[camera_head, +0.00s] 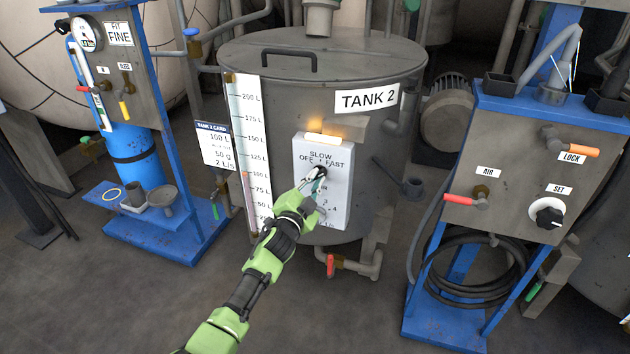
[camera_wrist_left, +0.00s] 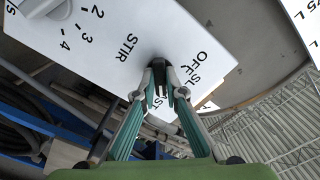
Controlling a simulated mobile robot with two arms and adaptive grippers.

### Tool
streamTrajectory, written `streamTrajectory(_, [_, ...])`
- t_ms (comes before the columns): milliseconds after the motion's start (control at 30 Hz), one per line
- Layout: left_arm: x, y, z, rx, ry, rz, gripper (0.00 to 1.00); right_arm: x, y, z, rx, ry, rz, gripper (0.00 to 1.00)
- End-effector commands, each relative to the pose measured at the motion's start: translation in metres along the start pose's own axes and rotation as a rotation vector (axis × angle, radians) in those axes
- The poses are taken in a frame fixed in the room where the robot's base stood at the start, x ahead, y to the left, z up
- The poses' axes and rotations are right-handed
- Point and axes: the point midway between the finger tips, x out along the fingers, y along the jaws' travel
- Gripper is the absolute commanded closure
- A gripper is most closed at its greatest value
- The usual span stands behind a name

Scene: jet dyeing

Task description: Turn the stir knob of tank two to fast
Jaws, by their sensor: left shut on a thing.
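Tank two (camera_head: 280,105) is a grey drum with a "TANK 2" label. Its white control panel (camera_head: 335,205) has SLOW, OFF and FAST marks above the dark stir knob (camera_head: 321,172). My left gripper (camera_head: 314,181) reaches up to the panel and is shut on the stir knob. In the left wrist view, my left gripper's fingertips (camera_wrist_left: 163,82) meet at the panel (camera_wrist_left: 120,28), between the STIR and OFF lettering. The fingers mostly hide the knob, so I cannot tell where it points. My right gripper is out of view.
A lit amber lamp (camera_head: 323,138) tops the panel. A second dial (camera_wrist_left: 42,6) with numbers sits near the stir knob. A blue stand (camera_head: 150,215) is on the left, another stand (camera_head: 520,175) on the right. Open floor (camera_head: 330,310) lies in front of the tank.

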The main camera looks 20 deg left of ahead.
Motion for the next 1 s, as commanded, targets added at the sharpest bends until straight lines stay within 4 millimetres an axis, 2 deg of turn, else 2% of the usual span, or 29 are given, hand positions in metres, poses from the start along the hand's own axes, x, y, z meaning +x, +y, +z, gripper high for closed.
streamTrajectory(200, [0.0,0.001,0.001,0.035,-0.001,0.002,1.0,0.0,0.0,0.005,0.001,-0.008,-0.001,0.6])
streamTrajectory(567, [0.0,0.001,0.001,0.039,-0.001,0.002,1.0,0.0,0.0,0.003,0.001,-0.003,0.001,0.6])
streamTrajectory(600, [0.0,0.001,0.001,0.039,-0.001,0.002,0.86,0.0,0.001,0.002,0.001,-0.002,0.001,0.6])
streamTrajectory(667, [0.0,0.001,0.001,0.039,-0.001,0.002,0.72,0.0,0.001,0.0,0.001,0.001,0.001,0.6])
streamTrajectory(1000, [-0.001,0.0,0.0,0.037,0.0,0.001,0.72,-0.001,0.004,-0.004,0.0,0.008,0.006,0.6])
